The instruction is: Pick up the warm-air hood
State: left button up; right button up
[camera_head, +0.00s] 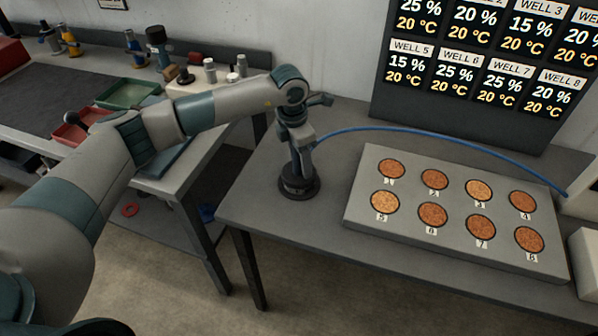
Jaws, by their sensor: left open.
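The warm-air hood (299,187) stands upright on the grey table, left of the well block. It has a dark round base and a narrower upper part. A blue hose (430,131) runs from near its top to the right edge of the table. My left arm comes in from the left, and my left gripper (301,140) points down at the hood's upper part. Its jaws are open, and the fingers hide some of the hood's top. I cannot tell whether they touch it. My right gripper is not in view.
The grey well block (456,210) holds several numbered wells of brown grains. A dark display (488,70) behind lists well percentages and temperatures. White box-like things stand at the right edge. A side bench at left holds a green tray (128,94), a red tray (72,132) and small bottles.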

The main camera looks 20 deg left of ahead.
pick_arm(q)
jog(key=shift+c, duration=0.6)
grip_shut()
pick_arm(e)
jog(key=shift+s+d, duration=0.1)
pick_arm(q)
jog(key=shift+r, duration=0.1)
